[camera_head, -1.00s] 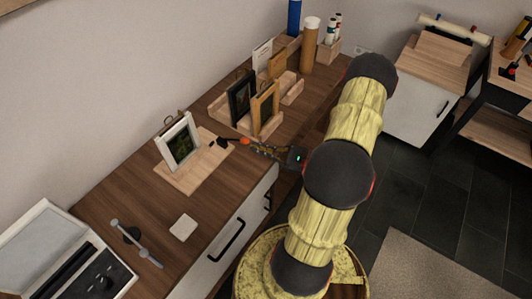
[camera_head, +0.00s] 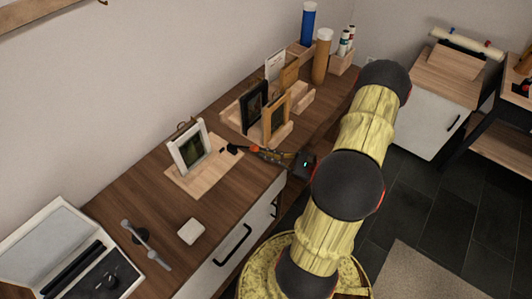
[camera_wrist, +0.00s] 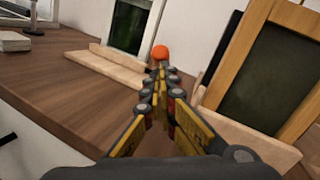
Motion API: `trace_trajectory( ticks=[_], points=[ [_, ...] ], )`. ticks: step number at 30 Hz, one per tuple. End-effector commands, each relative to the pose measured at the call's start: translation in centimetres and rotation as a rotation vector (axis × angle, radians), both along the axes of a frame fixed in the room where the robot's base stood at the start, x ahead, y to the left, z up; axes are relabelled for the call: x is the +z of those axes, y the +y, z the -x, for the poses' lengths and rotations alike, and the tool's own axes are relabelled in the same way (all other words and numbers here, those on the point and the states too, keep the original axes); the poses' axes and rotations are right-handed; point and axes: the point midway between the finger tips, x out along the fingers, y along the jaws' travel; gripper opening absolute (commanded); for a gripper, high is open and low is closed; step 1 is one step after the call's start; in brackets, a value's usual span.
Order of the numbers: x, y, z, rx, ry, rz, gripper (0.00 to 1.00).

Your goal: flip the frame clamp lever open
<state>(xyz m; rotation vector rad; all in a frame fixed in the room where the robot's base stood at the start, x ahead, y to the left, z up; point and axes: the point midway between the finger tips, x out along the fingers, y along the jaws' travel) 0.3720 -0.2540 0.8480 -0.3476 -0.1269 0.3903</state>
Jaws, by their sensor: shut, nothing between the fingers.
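A white picture frame (camera_head: 189,148) stands tilted back on a light wooden board (camera_head: 208,184) on the counter. At the board's right side is a small black clamp part (camera_head: 232,149), with an orange-red knob (camera_head: 255,149) farther right that looks like the lever's end. My gripper (camera_head: 263,151) is shut and empty, its tips right at the knob. In the wrist view the knob (camera_wrist: 160,52) shows just beyond the closed fingertips (camera_wrist: 161,68). I cannot tell whether they touch. The fingers hide the rest of the lever there.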

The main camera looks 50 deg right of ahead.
Motion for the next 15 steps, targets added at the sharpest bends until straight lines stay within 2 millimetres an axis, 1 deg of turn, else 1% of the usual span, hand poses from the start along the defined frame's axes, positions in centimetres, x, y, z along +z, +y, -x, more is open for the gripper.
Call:
trace_trajectory(
  ticks=[8, 15],
  points=[
    [0.9, 0.0, -0.2, 0.001, 0.041, 0.002, 0.00],
    [2.5, 0.1, -0.6, 0.001, 0.129, 0.012, 0.00]
  ],
)
